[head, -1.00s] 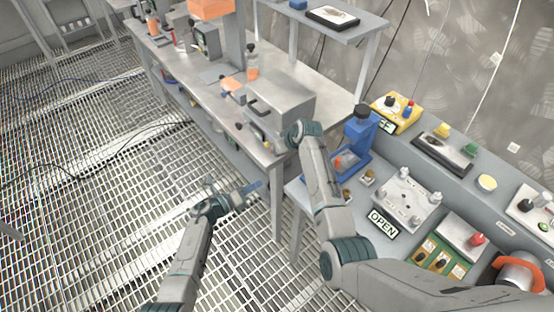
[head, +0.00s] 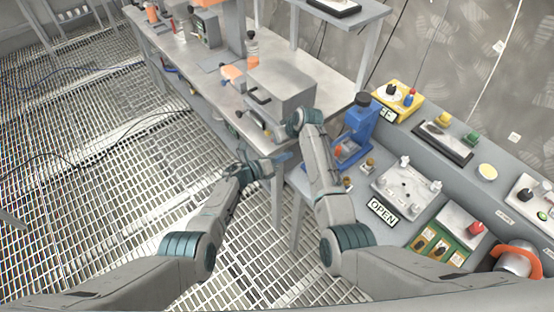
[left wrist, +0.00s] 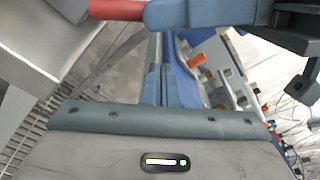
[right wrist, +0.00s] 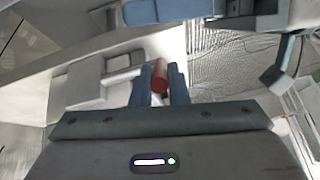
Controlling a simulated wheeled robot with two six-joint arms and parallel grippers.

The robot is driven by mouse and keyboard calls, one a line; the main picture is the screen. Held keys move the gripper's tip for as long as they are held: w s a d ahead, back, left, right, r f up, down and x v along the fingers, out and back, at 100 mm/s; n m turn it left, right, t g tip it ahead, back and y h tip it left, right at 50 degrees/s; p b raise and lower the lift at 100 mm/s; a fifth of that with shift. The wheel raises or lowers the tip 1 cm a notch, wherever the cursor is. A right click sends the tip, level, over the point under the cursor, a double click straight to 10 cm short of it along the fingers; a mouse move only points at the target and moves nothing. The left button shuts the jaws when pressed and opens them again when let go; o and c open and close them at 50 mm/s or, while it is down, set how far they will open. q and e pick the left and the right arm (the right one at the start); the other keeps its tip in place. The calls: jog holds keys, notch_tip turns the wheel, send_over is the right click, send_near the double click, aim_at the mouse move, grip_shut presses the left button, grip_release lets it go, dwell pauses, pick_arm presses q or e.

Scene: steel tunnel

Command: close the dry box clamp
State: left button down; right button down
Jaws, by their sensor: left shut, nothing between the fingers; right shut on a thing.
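The dry box is a grey metal box (head: 283,88) with a dark handle on the near corner of the steel table. The clamp's red handle (right wrist: 160,76) shows between my right gripper's fingers (right wrist: 160,84) in the right wrist view. My right gripper is shut on it beside the box. The red handle also shows at the top of the left wrist view (left wrist: 115,10). In the head view my right wrist hides these fingers and most of the clamp. My left gripper (head: 283,158) is shut and empty, below and beside the table's near corner, apart from the clamp.
Right of my right arm, a bench carries a blue stand (head: 359,130), a metal plate with posts (head: 405,187), an OPEN sign (head: 382,212) and a yellow switch box (head: 397,100). The steel table (head: 210,80) holds other equipment.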

pick_arm(q)
jog(key=w+a+r, duration=0.1)
jog(key=a+r, duration=0.1)
jog(key=shift+w+a+r, duration=0.1)
jog(key=shift+w+r, duration=0.25)
jog(key=shift+w, duration=0.05)
